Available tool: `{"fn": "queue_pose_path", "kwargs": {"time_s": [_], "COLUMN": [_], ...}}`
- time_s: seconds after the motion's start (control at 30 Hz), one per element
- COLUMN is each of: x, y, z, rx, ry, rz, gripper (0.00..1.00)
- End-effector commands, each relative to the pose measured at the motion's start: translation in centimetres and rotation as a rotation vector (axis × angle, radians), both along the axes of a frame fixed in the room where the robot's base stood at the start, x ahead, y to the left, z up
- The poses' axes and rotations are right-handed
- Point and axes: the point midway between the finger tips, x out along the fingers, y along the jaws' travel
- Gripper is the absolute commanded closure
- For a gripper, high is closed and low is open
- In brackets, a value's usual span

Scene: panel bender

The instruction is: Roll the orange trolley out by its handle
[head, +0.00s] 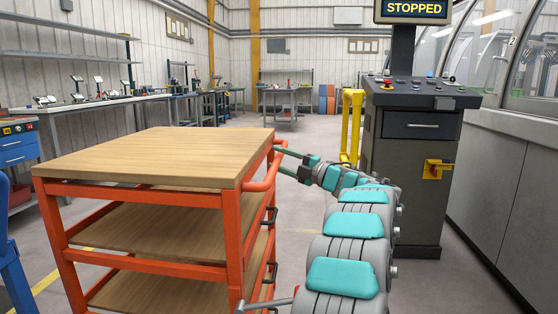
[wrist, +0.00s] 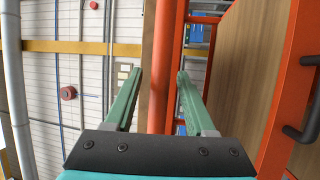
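The orange trolley (head: 233,228) stands at the left front in the head view, with a wooden top (head: 150,155) and wooden shelves below. Its orange handle (head: 268,172) is a bar along the right side of the top. My gripper (head: 279,159) is at the far part of this handle, reaching in from the right. In the wrist view the two green fingers of my gripper (wrist: 160,72) are apart, with the orange handle tube (wrist: 164,95) between them. The right finger looks close to the tube; I cannot tell if it touches.
A dark control console (head: 412,165) with a STOPPED screen stands right of my arm, beside a yellow rail (head: 352,125). The machine's grey side (head: 500,180) lines the right. Workbenches (head: 110,104) stand at the back left. Clear floor (head: 225,134) lies beyond the trolley.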

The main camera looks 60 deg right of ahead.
Motion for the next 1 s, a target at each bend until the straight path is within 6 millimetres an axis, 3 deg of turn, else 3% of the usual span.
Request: {"fn": "queue_pose_path", "kwargs": {"time_s": [0.37, 0.8, 1.0], "x": [-0.5, -6.6, -7.7], "y": [0.0, 0.0, 0.0], "z": [-0.1, -1.3, -1.5], "rx": [-0.001, 0.001, 0.0], "ry": [0.0, 0.0, 0.0], "rz": [0.0, -0.001, -0.001], "gripper": [0.43, 0.43, 0.43]}}
